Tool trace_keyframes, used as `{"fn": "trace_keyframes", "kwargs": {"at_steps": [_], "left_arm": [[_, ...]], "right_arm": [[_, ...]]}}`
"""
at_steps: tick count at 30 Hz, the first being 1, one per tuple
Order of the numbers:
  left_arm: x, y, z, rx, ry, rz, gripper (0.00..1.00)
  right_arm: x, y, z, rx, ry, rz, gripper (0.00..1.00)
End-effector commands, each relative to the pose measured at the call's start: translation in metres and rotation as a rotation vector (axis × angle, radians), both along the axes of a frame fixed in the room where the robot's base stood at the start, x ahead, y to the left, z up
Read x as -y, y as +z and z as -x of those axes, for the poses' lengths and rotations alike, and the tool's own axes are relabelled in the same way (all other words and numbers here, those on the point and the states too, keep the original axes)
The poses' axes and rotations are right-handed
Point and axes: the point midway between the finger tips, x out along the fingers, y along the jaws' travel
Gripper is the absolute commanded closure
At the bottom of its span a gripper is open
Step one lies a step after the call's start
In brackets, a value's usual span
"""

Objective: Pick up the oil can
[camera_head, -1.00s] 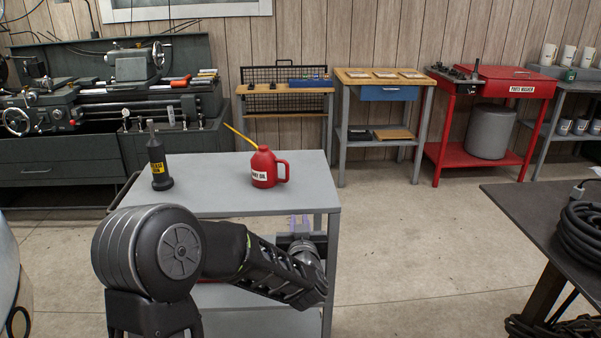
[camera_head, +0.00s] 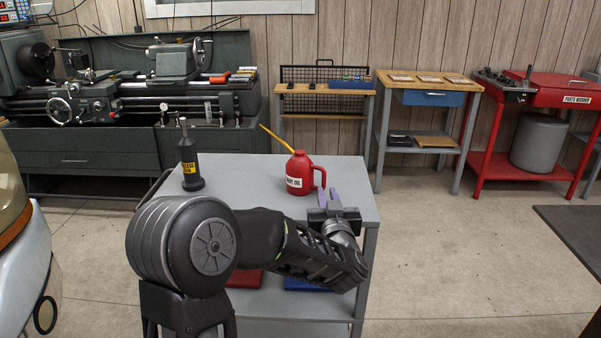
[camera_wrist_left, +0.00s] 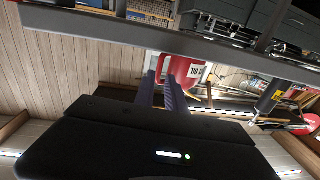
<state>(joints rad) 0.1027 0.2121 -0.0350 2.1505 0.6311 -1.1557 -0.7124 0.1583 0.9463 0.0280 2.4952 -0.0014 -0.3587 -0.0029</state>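The oil can (camera_head: 299,174) is red with a white label, a side handle and a thin yellow spout. It stands upright on the grey cart's top (camera_head: 250,200). My left gripper (camera_head: 329,196) has purple fingers and is just in front and to the right of the can, close to its handle. In the left wrist view the two fingers (camera_wrist_left: 161,92) are apart with nothing held between them. The red can (camera_wrist_left: 188,68) shows there beyond the fingers, partly hidden by them. I cannot tell whether they touch it. My right gripper is not in view.
A dark bottle with a yellow label (camera_head: 188,163) stands left of the can on the cart. A red item (camera_head: 245,278) and a blue item (camera_head: 305,284) lie on the lower shelf. A dark table (camera_head: 575,235) is at the right. The floor between is clear.

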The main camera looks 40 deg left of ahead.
Motion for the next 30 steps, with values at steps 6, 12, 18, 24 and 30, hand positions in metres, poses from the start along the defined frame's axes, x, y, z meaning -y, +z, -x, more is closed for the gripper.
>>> {"fn": "trace_keyframes", "kwargs": {"at_steps": [6,12,18,24,30], "left_arm": [[-0.004,0.000,-0.004,-0.001,0.000,0.001,0.85],[-0.017,0.000,-0.018,-0.002,0.000,0.001,0.85],[-0.018,0.000,-0.019,-0.001,-0.001,0.000,0.85],[-0.022,0.001,-0.023,0.000,0.000,0.000,0.85],[-0.041,0.002,-0.044,-0.002,0.000,0.001,0.85]], "right_arm": [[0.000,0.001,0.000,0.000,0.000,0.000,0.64],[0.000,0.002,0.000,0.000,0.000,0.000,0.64],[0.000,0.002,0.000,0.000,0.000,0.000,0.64],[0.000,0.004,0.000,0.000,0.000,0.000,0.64],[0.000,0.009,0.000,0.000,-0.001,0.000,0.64]]}}
